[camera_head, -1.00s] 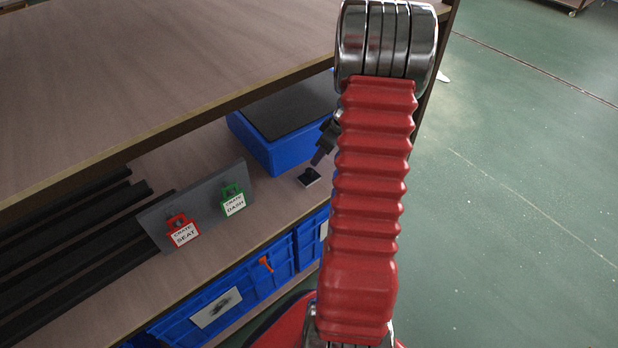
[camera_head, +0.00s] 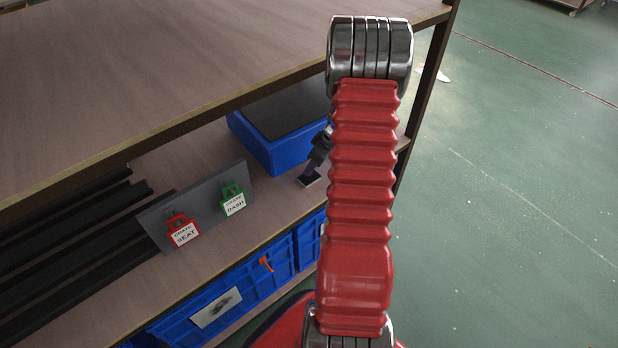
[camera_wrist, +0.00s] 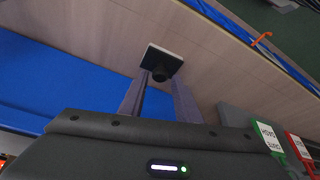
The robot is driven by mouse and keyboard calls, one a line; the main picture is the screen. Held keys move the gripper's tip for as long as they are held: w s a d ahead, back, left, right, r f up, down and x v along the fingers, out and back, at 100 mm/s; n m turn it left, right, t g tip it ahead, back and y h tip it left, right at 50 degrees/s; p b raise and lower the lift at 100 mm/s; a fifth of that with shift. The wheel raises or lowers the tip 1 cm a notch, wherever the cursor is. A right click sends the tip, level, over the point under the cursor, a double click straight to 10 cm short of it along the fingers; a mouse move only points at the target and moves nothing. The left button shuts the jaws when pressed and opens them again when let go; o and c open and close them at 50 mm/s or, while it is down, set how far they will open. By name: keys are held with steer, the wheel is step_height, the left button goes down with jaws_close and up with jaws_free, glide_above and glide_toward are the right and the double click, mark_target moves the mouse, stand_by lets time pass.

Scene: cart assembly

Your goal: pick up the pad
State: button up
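The pad (camera_wrist: 163,61) is a small square plate, dark with a pale edge, with a round black knob on it. In the wrist view it lies on the wooden shelf just beyond my fingertips. My gripper (camera_wrist: 160,82) is open, its two fingers apart, with the knob showing between the tips; I cannot tell whether they touch it. In the head view the pad (camera_head: 309,180) is on the lower shelf, right below my gripper (camera_head: 313,170), and my red arm hides part of the wrist.
A blue crate with a dark top (camera_head: 270,140) stands close behind the pad. A grey plate with a red tag (camera_head: 182,231) and a green tag (camera_head: 233,201) is to the left. The upper shelf (camera_head: 150,60) overhangs. Blue bins (camera_head: 215,310) sit below.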

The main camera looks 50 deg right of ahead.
steer(key=shift+x, duration=1.15)
steer(key=shift+c, duration=0.3)
jaws_close()
